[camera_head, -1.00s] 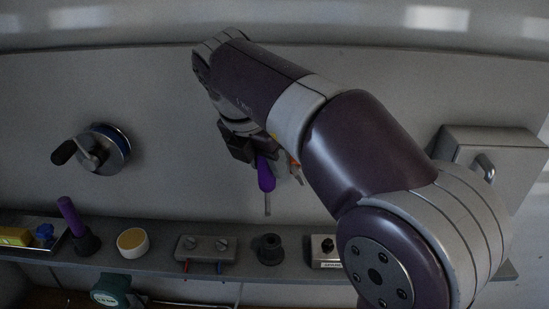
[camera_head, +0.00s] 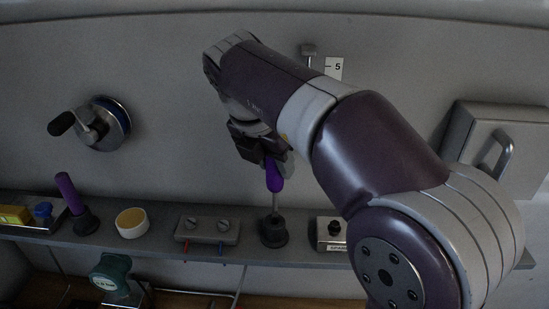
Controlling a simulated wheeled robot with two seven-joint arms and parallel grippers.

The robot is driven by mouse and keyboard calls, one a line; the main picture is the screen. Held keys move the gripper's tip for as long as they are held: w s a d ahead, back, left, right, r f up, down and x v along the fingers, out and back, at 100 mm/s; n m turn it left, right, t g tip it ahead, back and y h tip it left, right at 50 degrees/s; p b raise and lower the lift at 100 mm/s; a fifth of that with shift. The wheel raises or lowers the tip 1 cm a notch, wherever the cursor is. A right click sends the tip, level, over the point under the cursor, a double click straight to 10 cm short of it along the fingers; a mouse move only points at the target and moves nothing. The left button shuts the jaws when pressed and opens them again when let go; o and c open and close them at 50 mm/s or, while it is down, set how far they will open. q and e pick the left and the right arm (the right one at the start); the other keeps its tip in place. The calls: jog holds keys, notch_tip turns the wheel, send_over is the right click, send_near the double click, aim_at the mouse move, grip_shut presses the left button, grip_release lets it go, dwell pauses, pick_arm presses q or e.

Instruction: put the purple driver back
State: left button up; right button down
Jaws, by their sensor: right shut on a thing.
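The purple driver (camera_head: 273,177) hangs upright from my right gripper (camera_head: 263,152), which is shut on its handle. Its thin metal shaft points down, and the tip meets the top of a dark round holder (camera_head: 274,231) on the shelf. I cannot tell how deep the tip sits in the holder. A second purple-handled tool (camera_head: 69,189) stands tilted in a similar dark holder (camera_head: 86,224) at the left. My left gripper is not in view.
The shelf (camera_head: 155,239) also bears a yellow-topped round tub (camera_head: 132,222), a grey block with two screws (camera_head: 207,230) and a small box with a black knob (camera_head: 330,232). A crank handwheel (camera_head: 96,125) is on the wall at left. A grey cabinet (camera_head: 490,140) is at right.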

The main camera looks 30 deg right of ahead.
aim_at(274, 188)
jog(key=shift+w, duration=0.1)
jog(key=shift+f, duration=0.1)
jog(key=shift+f+b, duration=2.8)
jog(key=shift+f, duration=0.25)
grip_release()
jog(key=shift+r, duration=0.1)
jog(key=p+v, duration=0.7)
jog(key=v, duration=0.3)
jog(key=shift+a, duration=0.1)
